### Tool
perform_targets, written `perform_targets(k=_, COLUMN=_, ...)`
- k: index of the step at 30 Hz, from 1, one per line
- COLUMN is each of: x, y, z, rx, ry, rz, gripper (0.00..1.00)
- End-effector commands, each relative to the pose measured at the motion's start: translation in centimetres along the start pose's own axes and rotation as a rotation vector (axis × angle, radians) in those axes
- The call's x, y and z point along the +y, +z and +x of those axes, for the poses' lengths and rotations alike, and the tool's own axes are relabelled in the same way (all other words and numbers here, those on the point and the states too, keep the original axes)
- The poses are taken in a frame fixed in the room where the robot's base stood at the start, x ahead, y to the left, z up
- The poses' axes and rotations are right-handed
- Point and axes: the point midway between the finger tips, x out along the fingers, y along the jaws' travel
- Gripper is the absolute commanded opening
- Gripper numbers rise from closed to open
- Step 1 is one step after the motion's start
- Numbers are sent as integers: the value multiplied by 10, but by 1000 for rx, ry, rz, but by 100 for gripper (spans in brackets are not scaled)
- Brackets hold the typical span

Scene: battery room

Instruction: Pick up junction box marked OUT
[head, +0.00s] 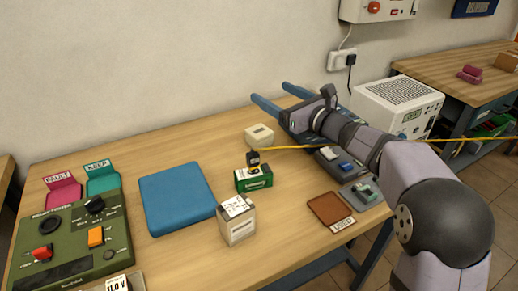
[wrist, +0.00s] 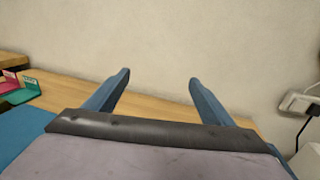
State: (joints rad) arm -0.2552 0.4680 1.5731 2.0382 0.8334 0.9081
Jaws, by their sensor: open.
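No marking that reads OUT is legible in either view. A small cream box (head: 259,135) with a dark mark on top lies near the back of the bench and may be a junction box. A green box (head: 253,180) stands in front of it, with a black and yellow piece (head: 253,160) on top. A white block (head: 237,221) with dark marks on top stands nearer. My gripper (head: 270,91) is open and empty at the bench's back edge, behind the cream box; its blue fingers also show in the wrist view (wrist: 159,77), facing the wall.
A blue mat (head: 176,197), a green control panel (head: 72,243) and pink and teal labelled holders are left. A brown USED tray (head: 330,210) and grey trays are right. A wall socket (head: 342,60) is behind.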

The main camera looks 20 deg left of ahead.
Motion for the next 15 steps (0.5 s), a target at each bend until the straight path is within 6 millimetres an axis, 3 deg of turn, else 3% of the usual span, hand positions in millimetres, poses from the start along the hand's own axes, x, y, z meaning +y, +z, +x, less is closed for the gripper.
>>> perform_targets(k=8, x=-1, y=-68, z=2, rx=-5, ry=-6, rz=21, gripper=77)
perform_targets(k=15, x=0, y=-82, z=2, rx=-8, ry=-5, rz=14, gripper=77)
